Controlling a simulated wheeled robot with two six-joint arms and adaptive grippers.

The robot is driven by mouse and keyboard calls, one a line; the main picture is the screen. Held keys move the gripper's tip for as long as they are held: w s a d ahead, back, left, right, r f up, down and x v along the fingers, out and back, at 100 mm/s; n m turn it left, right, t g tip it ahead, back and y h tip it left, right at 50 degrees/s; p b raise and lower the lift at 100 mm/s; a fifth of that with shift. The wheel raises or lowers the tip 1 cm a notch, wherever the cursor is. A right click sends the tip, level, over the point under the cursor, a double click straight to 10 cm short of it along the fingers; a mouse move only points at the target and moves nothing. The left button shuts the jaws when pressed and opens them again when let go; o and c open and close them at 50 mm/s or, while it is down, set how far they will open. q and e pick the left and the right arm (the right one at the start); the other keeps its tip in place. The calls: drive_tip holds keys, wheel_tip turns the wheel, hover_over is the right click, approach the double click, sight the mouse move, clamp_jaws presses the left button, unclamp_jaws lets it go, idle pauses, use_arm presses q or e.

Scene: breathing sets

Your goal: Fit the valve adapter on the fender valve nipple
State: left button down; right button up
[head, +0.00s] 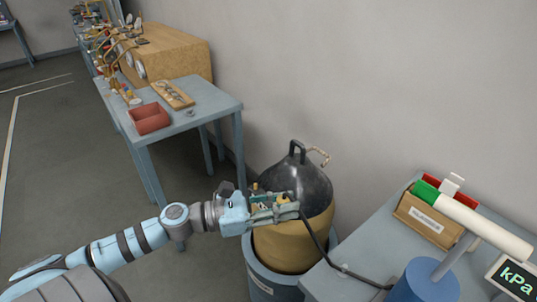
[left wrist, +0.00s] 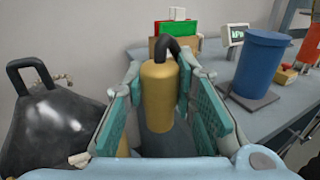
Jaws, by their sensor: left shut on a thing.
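The fender (head: 300,185) has a black top with a loop handle and a tan lower body. It stands upright in a blue-grey bin (head: 262,278). My left gripper (head: 287,207) is in front of the fender's near left side in the head view. It is shut on a brass cylinder with a black hose at its top, seemingly the valve adapter (left wrist: 158,98). In the left wrist view the fender's black top (left wrist: 50,125) is at the left, apart from the adapter. I cannot make out the valve nipple clearly. My right gripper is not in view.
The black hose (head: 318,240) runs to the right-hand table (head: 345,258). That table holds a cardboard box (head: 427,219), a blue stand (head: 425,283) and a kPa display (head: 515,280). A farther table (head: 205,97) carries a red tray (head: 149,119).

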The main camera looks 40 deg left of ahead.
use_arm(q)
drive_tip(key=w+a+f+n+t+y, duration=0.2)
drive_tip(key=w+a+n+y, duration=0.2)
drive_tip(key=w+a, duration=0.3)
drive_tip(key=w+a+f+n+t+y+p, duration=0.1)
drive_tip(key=w+a+f+n+t+y, duration=0.1)
drive_tip(key=w+a+y, duration=0.5)
drive_tip(key=a+f+n, duration=0.1)
drive_tip(key=a+n, duration=0.1)
drive_tip(key=a, duration=0.2)
drive_tip(key=shift+a+t, duration=0.3)
drive_tip(key=shift+a, duration=0.05)
drive_tip(key=shift+f, duration=0.15)
wheel_tip(320, 180, down, 4)
drive_tip(key=b, duration=0.4)
drive_tip(key=shift+f+b, duration=0.4)
drive_tip(key=shift+f, duration=0.1)
